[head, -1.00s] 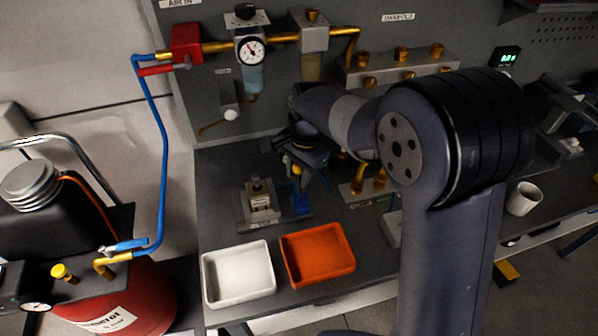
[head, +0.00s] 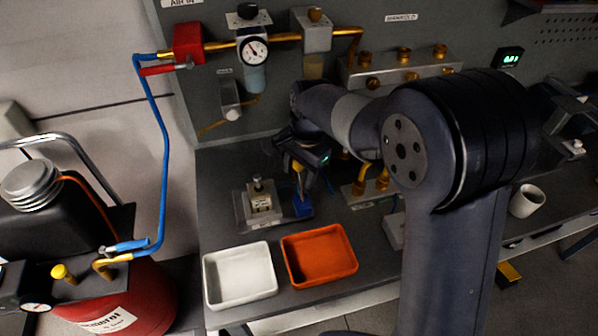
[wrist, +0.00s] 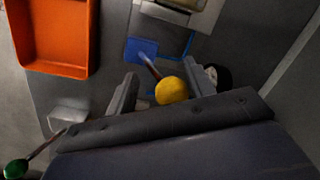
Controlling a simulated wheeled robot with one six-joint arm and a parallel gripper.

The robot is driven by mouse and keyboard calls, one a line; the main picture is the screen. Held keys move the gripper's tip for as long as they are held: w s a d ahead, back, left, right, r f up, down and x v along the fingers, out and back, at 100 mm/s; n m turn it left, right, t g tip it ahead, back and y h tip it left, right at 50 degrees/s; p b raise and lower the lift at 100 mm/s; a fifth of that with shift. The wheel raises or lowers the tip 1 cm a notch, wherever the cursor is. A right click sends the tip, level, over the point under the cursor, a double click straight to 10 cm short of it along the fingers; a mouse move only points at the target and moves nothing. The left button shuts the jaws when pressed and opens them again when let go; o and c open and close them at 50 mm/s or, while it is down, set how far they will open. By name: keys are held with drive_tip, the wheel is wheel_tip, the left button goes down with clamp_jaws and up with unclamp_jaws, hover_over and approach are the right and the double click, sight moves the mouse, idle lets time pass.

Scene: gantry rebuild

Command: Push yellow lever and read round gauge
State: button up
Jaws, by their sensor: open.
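The yellow lever has a round yellow knob (wrist: 172,90) on a thin metal rod rising from a blue base (wrist: 142,50). In the wrist view the knob appears between my gripper's (wrist: 160,70) two open fingers; I cannot tell whether either touches it. In the head view the blue base (head: 302,207) stands on the bench below my gripper (head: 305,163), which partly hides the lever. The round gauge (head: 254,49), white-faced with a dark needle, is on the back panel's brass pipe; its numbers are too small to read.
A white tray (head: 240,300) and an orange tray (head: 290,265) lie at the bench's front. A small fixture block (head: 262,203) stands left of the blue base. Brass fittings (head: 360,188) are close to its right. A green-knobbed lever (wrist: 15,168) shows in the wrist view.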

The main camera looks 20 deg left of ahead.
wheel_tip(320, 180, up, 10)
drive_tip(key=d+b, duration=0.1)
drive_tip(key=shift+w, duration=0.1)
idle(0.3)
drive_tip(key=f, duration=0.7)
drive_tip(key=a+f+p, duration=0.1)
drive_tip(key=f, duration=0.2)
drive_tip(key=shift+f, duration=0.3)
drive_tip(key=shift+s+d, duration=0.1)
drive_tip(key=shift+s, duration=0.1)
